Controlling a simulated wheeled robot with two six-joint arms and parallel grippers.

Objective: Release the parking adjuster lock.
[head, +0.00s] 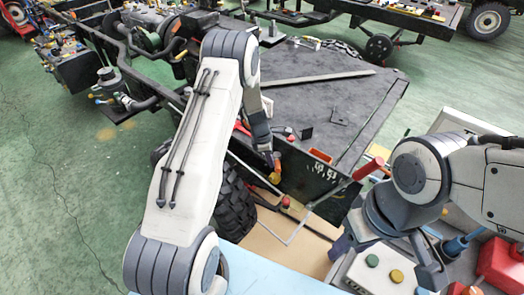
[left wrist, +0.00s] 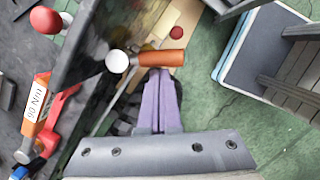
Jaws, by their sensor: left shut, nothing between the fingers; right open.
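My left gripper (head: 269,158) is shut and empty at the side of the dark chassis bed (head: 320,110). In the left wrist view its purple fingers (left wrist: 158,78) are together, with their tips at a short orange-brown handle (left wrist: 165,58). Whether they touch it I cannot tell. A white round knob (left wrist: 117,61) sits at the handle's left end. A red ball knob (left wrist: 45,20) is further left; a red knob (head: 286,201) also shows below my left gripper in the head view. No part is clearly marked as the parking adjuster lock. My right gripper (head: 386,256) is open, over the button panel.
A red-handled bar (head: 368,168) sticks out from the bed's right corner. An orange-red tool labelled 90 Nm (left wrist: 38,98) lies left of my left fingers. A black tyre (head: 234,205) is below the bed. Green (head: 372,261) and yellow (head: 397,276) buttons sit under my right gripper.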

